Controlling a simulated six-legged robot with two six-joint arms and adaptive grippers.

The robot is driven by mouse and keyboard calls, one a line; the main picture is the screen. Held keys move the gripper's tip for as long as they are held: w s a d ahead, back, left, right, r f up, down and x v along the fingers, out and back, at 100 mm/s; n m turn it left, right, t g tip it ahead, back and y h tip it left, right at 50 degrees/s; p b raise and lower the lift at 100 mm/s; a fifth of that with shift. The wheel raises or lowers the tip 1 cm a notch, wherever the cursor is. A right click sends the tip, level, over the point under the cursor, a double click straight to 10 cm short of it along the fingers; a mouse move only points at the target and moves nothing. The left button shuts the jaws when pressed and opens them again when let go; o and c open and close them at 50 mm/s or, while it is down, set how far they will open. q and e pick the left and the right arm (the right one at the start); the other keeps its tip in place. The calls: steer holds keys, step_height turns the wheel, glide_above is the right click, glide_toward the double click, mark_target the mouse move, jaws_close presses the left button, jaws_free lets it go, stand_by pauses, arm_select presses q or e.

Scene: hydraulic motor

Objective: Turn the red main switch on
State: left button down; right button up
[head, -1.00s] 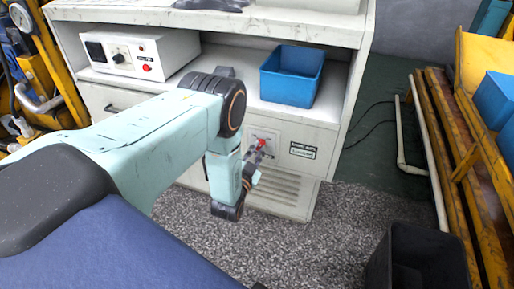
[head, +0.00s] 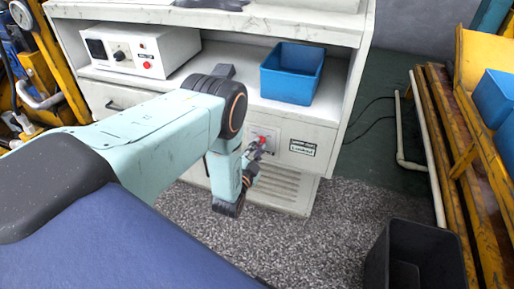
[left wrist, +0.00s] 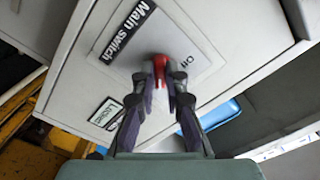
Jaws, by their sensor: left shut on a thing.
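The red main switch (left wrist: 160,66) sits on a pale plate on the cabinet front, beside the label "Main switch" (left wrist: 124,27) in the left wrist view. My left gripper (left wrist: 161,80) is shut on the red switch, one finger on each side of it. In the head view the switch (head: 262,139) shows as a small red spot at the tip of my left gripper (head: 257,150). The fingers hide part of the switch, and its exact angle is hard to tell. My right gripper is not in view.
A blue bin (head: 292,75) stands on the cabinet shelf above the switch. A white control box (head: 141,50) stands on the shelf at left. A black bin (head: 417,258) stands on the floor at right, near a yellow rack (head: 462,150). The speckled floor between is clear.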

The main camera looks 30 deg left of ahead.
arm_select(q)
steer(key=shift+f, duration=0.1)
steer(key=c, duration=1.4)
jaws_free()
steer(key=v, duration=1.2)
steer(key=shift+s, duration=0.1)
